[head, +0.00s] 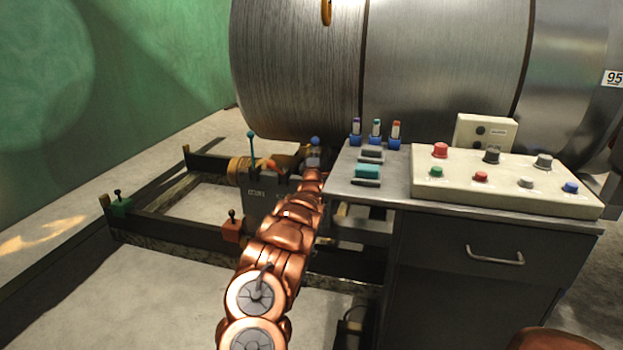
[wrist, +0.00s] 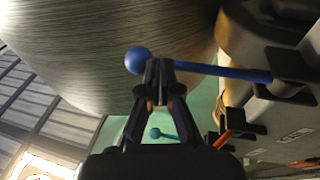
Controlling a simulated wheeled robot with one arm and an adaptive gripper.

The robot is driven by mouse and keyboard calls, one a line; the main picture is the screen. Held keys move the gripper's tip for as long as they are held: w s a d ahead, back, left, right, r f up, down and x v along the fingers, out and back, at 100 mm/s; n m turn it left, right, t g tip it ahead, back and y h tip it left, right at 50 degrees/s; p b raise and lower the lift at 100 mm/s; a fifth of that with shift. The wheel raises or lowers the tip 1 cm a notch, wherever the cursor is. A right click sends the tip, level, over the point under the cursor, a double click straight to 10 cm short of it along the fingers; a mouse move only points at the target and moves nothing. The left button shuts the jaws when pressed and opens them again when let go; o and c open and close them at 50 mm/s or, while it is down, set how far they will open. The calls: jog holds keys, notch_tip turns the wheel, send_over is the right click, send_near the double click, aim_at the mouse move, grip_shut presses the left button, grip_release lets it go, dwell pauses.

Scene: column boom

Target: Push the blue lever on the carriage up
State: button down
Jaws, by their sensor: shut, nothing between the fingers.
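The blue lever shows in the wrist view as a round blue knob (wrist: 138,60) on a straight blue shaft (wrist: 225,71) that runs to a dark bracket at the right. My gripper (wrist: 158,68) is shut and empty. Its fingertips overlap the shaft just beside the knob; I cannot tell if they touch it. In the head view the blue knob (head: 315,141) shows above the end of my arm, left of the cabinet. My arm hides the rest of this lever and part of the carriage (head: 257,193) there.
A teal lever (head: 251,135) and an orange lever (head: 272,163) stand on the carriage left of my arm. A large metal drum (head: 300,70) is close behind. A cabinet with a button panel (head: 500,185) stands at the right. Dark rails (head: 170,227) run at the left.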

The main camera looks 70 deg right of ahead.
jog(key=v, duration=1.1)
jog(key=shift+a+f, duration=0.25)
jog(key=shift+f, duration=0.2)
dwell(0.5)
